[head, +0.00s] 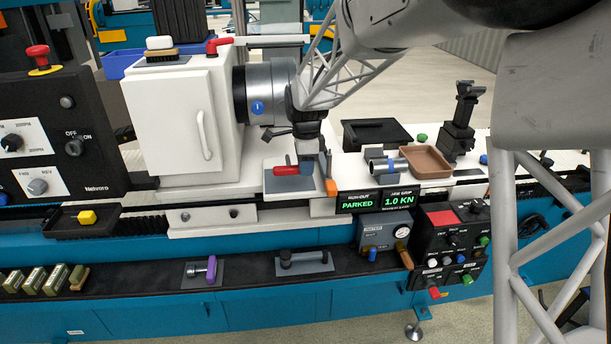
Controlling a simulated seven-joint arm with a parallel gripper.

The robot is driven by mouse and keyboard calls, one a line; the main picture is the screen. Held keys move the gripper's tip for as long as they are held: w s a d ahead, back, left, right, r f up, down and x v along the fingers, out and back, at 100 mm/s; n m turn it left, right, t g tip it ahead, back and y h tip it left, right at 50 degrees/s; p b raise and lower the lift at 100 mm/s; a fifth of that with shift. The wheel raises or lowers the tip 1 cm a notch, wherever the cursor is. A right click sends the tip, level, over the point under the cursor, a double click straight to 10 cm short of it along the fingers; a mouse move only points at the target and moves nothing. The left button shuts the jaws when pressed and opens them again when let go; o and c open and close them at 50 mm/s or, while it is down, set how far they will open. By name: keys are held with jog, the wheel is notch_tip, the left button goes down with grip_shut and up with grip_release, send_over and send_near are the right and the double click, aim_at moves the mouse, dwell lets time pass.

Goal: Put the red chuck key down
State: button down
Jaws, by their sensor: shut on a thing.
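The red chuck key (282,171) is at my gripper (308,164), low over a grey pad (288,184) on the white top in front of the chuck. My gripper points down and is shut on the key. The red part sticks out to the left of the fingers, and a small blue part shows between them. The fingers hide some of the key. I cannot tell whether the key touches the pad.
The round metal chuck (268,92) is close behind my gripper. Further right are a metal cylinder (388,166), a brown tray (425,162) and a black tray (376,133). A white cabinet (180,112) stands left.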

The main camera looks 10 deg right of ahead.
aim_at(306, 184)
jog(key=shift+f, duration=1.75)
jog(key=shift+f, duration=0.1)
jog(key=c, duration=0.9)
grip_release()
notch_tip(306, 184, up, 12)
jog(key=shift+d, duration=0.1)
